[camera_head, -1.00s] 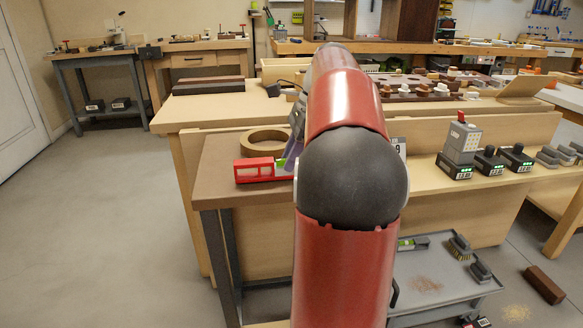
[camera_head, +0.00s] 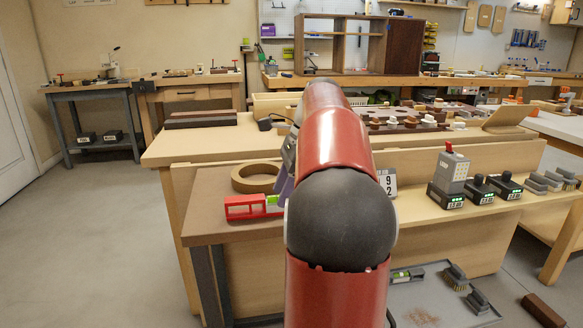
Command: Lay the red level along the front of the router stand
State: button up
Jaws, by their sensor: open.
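The red level (camera_head: 246,207), with a green-yellow vial window at its right end, lies on the brown-topped stand (camera_head: 215,228) with grey legs, left of my arm. I take this to be the router stand, though no label confirms it. The level lies roughly left to right, in front of a tan ring. My gripper (camera_head: 283,184) is mostly hidden behind my red arm. Only a grey part and a purplish finger show, at the level's right end. I cannot tell whether they touch. The opening between the fingers is hidden.
The tan ring (camera_head: 256,178) sits just behind the level. A bench with a raised board stands behind. Grey devices with green displays (camera_head: 446,195) stand on a ledge at right. A grey tray (camera_head: 425,300) with brushes is low at right. The floor at left is clear.

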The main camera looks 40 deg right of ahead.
jog(key=p+v, duration=0.3)
jog(key=v, duration=0.8)
jog(key=s+a+f+n+h, duration=0.1)
jog(key=a+f+n, duration=0.1)
jog(key=a+n, duration=0.5)
jog(key=a+f+n+h, duration=0.1)
jog(key=a+f+n, duration=0.1)
jog(key=a, duration=0.8)
jog(key=s+a+f+n+t+h, duration=0.2)
jog(key=s+a+f+n+t, duration=0.1)
jog(key=s+a+f+n, duration=0.8)
notch_tip(320, 180, down, 4)
jog(key=a+n, duration=0.2)
jog(key=n, duration=0.2)
jog(key=shift+s+f, duration=0.15)
jog(key=shift+s, duration=0.1)
jog(key=shift+d, duration=0.1)
